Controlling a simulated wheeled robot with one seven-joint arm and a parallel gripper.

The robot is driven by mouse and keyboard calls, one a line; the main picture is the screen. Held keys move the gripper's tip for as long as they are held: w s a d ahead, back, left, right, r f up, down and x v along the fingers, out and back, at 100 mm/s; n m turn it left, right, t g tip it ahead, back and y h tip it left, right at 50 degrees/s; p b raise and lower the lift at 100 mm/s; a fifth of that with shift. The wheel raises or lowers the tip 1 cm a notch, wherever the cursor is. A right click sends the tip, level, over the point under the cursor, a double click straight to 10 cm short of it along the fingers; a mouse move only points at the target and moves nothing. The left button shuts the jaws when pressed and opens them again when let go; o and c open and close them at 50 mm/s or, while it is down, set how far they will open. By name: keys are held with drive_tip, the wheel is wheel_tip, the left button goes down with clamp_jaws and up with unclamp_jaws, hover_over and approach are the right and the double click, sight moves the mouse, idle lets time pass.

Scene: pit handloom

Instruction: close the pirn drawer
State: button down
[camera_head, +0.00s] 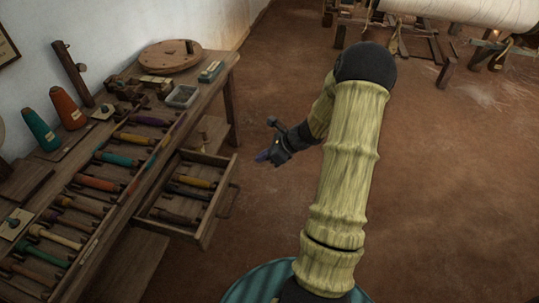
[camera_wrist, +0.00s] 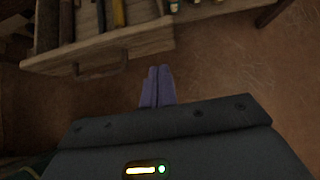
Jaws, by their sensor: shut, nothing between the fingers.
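The pirn drawer (camera_head: 190,198) is pulled out from the front of the wooden table and holds several wound pirns. Its front board (camera_wrist: 100,50) and a curved handle (camera_wrist: 100,68) show at the top of the wrist view. My gripper (camera_head: 263,157) is in the air to the right of the drawer, beyond its front board, in the head view. In the wrist view my gripper's purple fingers (camera_wrist: 157,86) are together with nothing between them. They appear just short of the front board, right of the handle; I cannot tell the exact gap.
The table (camera_head: 226,62) carries rows of pirns, two thread cones (camera_head: 66,108), a round wooden disc (camera_head: 170,56) and a small grey tray (camera_head: 182,96). A loom (camera_head: 440,40) stands at the back right. The brown floor right of the drawer is clear.

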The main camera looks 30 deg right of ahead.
sight(236, 162)
drive_tip(key=w+a+f, duration=0.1)
drive_tip(key=w+a, duration=0.1)
drive_tip(key=w+a+f+b, duration=0.1)
drive_tip(key=w+a+f, duration=0.1)
drive_tip(key=shift+w+a+b, duration=0.1)
drive_tip(key=shift+b, duration=0.2)
drive_tip(key=shift+w+a, duration=0.35)
drive_tip(key=shift+w, duration=0.05)
